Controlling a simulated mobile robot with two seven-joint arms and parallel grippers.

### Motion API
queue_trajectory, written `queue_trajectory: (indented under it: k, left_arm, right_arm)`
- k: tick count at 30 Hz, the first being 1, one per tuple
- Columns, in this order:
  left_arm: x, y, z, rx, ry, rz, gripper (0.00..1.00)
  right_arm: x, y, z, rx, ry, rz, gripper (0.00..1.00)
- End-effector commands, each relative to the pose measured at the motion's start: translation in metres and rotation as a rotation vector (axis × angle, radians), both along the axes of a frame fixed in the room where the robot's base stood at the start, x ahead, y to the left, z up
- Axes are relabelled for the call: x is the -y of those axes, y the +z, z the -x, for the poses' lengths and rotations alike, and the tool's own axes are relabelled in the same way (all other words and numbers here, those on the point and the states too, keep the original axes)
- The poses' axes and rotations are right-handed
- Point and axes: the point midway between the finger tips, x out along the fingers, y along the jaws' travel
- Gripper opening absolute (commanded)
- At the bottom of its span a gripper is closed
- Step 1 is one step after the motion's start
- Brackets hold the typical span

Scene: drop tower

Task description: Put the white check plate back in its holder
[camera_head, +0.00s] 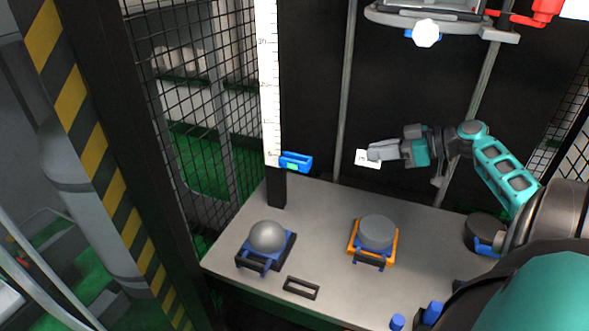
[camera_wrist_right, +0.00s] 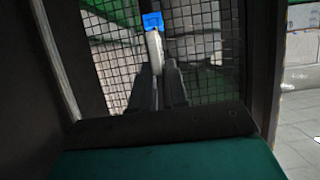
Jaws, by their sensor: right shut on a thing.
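The white check plate (camera_head: 367,159) is a small white card with faint dark marks, held in the air above the back of the table. My right gripper (camera_head: 377,153) is shut on it, with the arm reaching in from the right. In the right wrist view the plate (camera_wrist_right: 156,52) shows nearly edge-on between the fingers (camera_wrist_right: 157,80). A low black rectangular frame with an open slot (camera_head: 301,288) lies at the table's front; I cannot tell whether it is the plate's holder. My left gripper is not in view.
A blue block (camera_head: 296,161) sits at the foot of the white scale (camera_head: 268,90). A grey dome (camera_head: 268,237) and a grey cylinder (camera_head: 377,231) stand in cradles on the grey table (camera_head: 325,210). A ring-shaped carriage (camera_head: 430,18) hangs above. Mesh panels flank the tower.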

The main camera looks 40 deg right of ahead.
Motion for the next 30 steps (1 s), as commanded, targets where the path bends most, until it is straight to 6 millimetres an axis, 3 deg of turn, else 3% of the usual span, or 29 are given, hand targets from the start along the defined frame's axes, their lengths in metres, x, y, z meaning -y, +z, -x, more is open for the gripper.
queue_trajectory:
  k: [6, 18, 30]
  left_arm:
    - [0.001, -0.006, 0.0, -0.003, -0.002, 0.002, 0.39]
    - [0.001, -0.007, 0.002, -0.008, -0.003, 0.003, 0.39]
    - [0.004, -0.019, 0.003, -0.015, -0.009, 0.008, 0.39]
  right_arm:
    - [0.013, 0.016, 0.0, -0.001, -0.001, 0.0, 0.0]
    - [0.013, 0.018, -0.003, 0.0, 0.0, 0.0, 0.0]
    - [-0.023, 0.018, -0.073, 0.003, 0.002, 0.002, 0.0]
